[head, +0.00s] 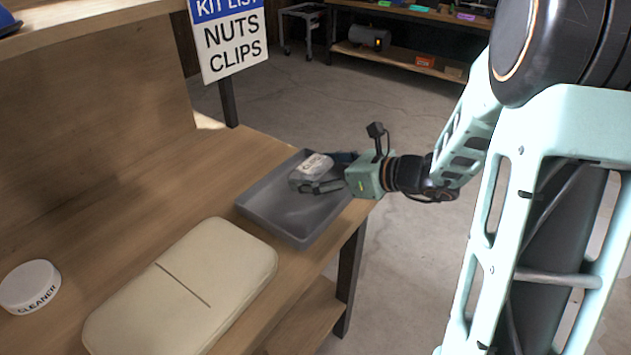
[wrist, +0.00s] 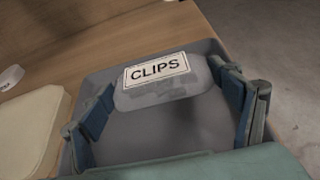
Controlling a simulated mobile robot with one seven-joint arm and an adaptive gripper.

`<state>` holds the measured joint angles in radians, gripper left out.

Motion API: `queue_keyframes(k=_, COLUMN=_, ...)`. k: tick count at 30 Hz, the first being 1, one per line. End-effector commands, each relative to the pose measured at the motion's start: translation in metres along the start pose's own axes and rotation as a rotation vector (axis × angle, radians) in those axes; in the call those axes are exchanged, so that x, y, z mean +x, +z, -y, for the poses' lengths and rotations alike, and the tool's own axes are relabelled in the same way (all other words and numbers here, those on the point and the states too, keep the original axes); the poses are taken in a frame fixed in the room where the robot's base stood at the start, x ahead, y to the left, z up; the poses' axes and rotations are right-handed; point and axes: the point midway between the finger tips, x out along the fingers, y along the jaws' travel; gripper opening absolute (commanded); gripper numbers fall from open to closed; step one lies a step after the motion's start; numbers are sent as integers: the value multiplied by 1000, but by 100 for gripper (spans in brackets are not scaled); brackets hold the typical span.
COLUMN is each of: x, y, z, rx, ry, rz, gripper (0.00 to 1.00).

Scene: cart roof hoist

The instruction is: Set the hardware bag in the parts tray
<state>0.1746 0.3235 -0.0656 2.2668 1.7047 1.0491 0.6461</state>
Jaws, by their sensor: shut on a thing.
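The hardware bag (head: 311,168) is a small clear-grey pouch with a white label reading CLIPS; the label faces up in the wrist view (wrist: 160,80). My gripper (head: 318,173) is shut on the bag, with one finger at each side; its fingers also show in the wrist view (wrist: 164,80). The parts tray (head: 268,222) is a grey open box on the bench, and its rim also shows in the wrist view (wrist: 180,45). The bag is within the tray's outline, toward its far end. I cannot tell whether it touches the tray floor.
The wooden bench (head: 150,185) holds a cream padded case (head: 185,290) just left of the tray and a white CLEANER tub (head: 30,286). A NUTS CLIPS sign (head: 233,45) stands on a post behind. Concrete floor is open beyond the bench's right edge.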

Motion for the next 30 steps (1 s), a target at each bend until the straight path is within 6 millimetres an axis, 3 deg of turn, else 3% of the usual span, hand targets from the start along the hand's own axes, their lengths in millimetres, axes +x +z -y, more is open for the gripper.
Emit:
queue_keyframes(k=7, x=15, y=-30, z=-4, rx=2, ry=-3, rz=0, gripper=57)
queue_keyframes(k=21, x=17, y=-35, z=-4, rx=2, ry=-4, rz=0, gripper=57)
queue_keyframes(k=22, x=16, y=-34, z=-4, rx=2, ry=-4, rz=0, gripper=87)
queue_keyframes(k=24, x=16, y=-33, z=-5, rx=2, ry=-4, rz=0, gripper=91)
queue_keyframes(k=30, x=16, y=-33, z=-5, rx=2, ry=-4, rz=0, gripper=91)
